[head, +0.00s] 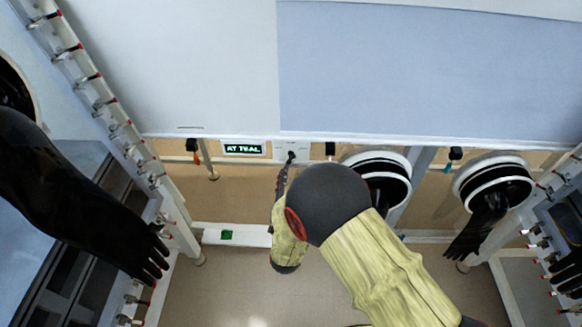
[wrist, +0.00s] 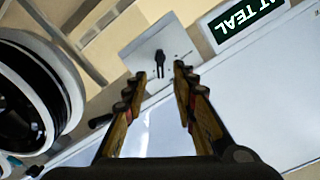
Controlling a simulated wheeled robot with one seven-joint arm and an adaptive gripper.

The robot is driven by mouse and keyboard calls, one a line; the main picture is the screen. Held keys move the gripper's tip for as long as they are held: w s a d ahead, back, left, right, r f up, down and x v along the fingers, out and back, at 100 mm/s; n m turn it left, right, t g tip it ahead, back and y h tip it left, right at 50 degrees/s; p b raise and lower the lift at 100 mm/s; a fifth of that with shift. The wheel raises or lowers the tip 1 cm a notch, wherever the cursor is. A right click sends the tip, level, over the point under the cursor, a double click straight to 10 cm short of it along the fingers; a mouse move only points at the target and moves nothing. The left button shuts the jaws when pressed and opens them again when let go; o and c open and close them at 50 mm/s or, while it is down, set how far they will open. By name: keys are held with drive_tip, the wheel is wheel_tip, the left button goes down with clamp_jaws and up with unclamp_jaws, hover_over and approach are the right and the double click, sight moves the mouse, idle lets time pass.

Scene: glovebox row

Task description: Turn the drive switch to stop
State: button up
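The drive switch is a black knob (wrist: 160,60) on a pale square plate (wrist: 150,47), seen ahead of the fingertips in the wrist view. The knob's pointer direction is too small to read surely. The plate also shows in the head view (head: 308,153), below the big white panel, with my fingers over part of it. My gripper (wrist: 160,73) is open, one finger on each side of the knob in the picture. No contact with the knob is visible. In the head view my gripper (head: 289,162) reaches up to the plate.
Round glove ports flank the area, with black gloves hanging from the right port (head: 484,222) and at the left (head: 75,195). A white rail (head: 245,238) runs below.

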sight(291, 162)
drive_tip(key=shift+w+b, duration=0.75)
drive_tip(key=shift+w, duration=1.95)
drive_tip(key=c, duration=0.3)
drive_tip(key=c, duration=0.4)
clamp_jaws()
